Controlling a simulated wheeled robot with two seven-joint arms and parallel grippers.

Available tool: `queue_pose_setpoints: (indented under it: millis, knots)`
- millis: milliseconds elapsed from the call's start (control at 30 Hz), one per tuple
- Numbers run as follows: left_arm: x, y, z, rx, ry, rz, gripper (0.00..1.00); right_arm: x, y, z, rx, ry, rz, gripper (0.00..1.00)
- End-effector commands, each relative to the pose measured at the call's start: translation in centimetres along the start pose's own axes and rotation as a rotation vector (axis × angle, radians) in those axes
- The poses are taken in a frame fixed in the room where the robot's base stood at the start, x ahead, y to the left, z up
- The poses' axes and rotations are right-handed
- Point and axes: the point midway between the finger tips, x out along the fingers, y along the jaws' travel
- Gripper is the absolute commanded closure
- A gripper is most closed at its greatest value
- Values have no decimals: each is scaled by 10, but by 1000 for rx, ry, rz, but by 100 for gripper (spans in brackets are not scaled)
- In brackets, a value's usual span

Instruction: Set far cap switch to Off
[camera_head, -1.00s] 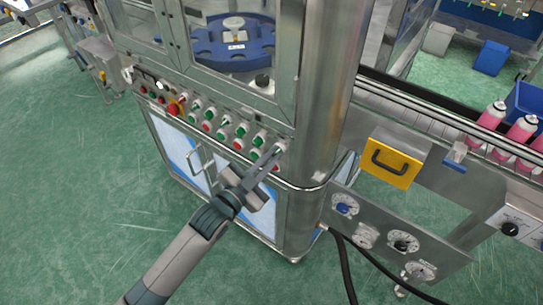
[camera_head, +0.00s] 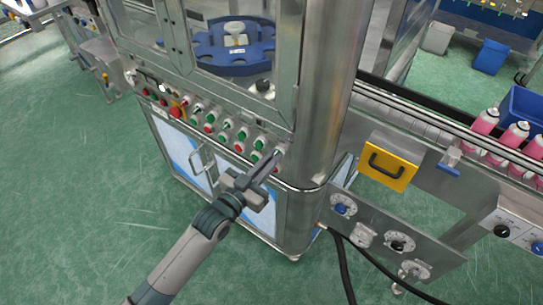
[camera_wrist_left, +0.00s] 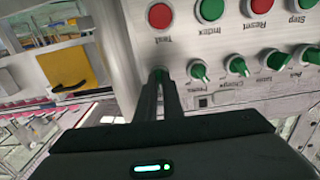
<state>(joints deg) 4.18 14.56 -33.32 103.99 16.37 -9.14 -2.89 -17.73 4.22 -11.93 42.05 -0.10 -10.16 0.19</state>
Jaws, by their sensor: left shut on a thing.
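The control panel (camera_head: 215,127) on the machine's front carries rows of red and green buttons and several small selector knobs. My left gripper (camera_head: 277,156) reaches its right end, with its fingers on the last knob there. In the left wrist view my left gripper (camera_wrist_left: 161,76) is shut on that selector knob (camera_wrist_left: 160,71), which is mostly hidden between the fingertips. Its label and pointing direction cannot be read. Beside it stands a row of green selector knobs (camera_wrist_left: 199,71), seen upside down. My right gripper is not in view.
A rounded steel column (camera_head: 325,110) stands just right of the held knob. A yellow-fronted box with a black handle (camera_head: 388,168) and a plate with dials (camera_head: 395,240) are farther right. Pink bottles (camera_head: 484,122) stand on the conveyor. Green floor is clear at left.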

Motion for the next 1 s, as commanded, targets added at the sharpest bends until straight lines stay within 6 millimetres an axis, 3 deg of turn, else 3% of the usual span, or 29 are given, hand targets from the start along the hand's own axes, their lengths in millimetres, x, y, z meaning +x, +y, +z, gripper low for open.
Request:
queue_pose_setpoints:
  millis: [200,500,1000]
  knots:
    - [0,0,-1,-205,-2,-1,100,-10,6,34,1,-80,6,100]
    - [0,-1,0,-438,-1,-1,100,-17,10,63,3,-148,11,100]
    - [0,-1,1,-563,0,0,100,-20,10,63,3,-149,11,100]
